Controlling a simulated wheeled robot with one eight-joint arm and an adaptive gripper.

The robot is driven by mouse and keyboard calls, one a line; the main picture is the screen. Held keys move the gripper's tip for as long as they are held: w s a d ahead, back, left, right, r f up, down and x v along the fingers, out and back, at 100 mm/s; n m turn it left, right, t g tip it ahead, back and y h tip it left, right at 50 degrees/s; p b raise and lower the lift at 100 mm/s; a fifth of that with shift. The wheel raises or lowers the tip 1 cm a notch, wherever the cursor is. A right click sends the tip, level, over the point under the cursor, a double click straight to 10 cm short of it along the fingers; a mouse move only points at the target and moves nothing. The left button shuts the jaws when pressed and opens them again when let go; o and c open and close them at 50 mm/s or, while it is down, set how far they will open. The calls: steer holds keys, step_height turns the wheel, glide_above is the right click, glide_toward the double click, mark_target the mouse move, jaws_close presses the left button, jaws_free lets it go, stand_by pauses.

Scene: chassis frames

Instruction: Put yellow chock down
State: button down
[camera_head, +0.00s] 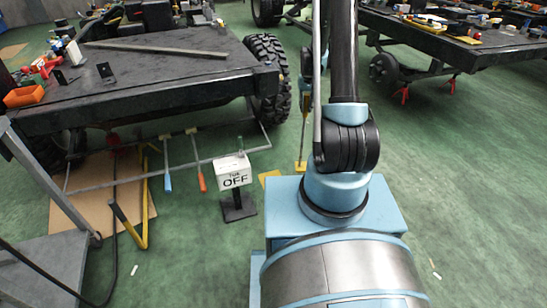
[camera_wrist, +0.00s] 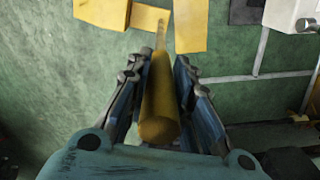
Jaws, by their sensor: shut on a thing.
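In the wrist view my gripper (camera_wrist: 161,66) is shut on the thick yellow handle of the yellow chock (camera_wrist: 160,105), with a finger on each side. The handle runs away from me to flat yellow pieces at the top of the view; the exact joint between them is unclear. I cannot tell whether the foot touches the floor. My arm hides part of the gripper there.
A yellow piece (camera_head: 268,178) lies on the floor beside the chock. A wheeled chassis (camera_head: 170,75) with a large tyre (camera_head: 268,80) is behind. Another chassis (camera_head: 440,45) stands at right.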

steer(key=shift+w+a, duration=0.4)
steer(key=shift+a, duration=0.25)
steer(key=shift+w, duration=0.1)
steer(key=w+f+n, duration=0.3)
steer(key=w+n, duration=0.5)
steer(key=n, duration=0.3)
steer(key=w+f+n, duration=0.3)
steer(key=w+n, duration=0.5)
steer(key=n, duration=0.2)
step_height(320, 180, down, 10)
steer(key=shift+n, duration=0.3)
steer(key=c, duration=1.4)
jaws_free()
steer(key=shift+s+a, duration=0.1)
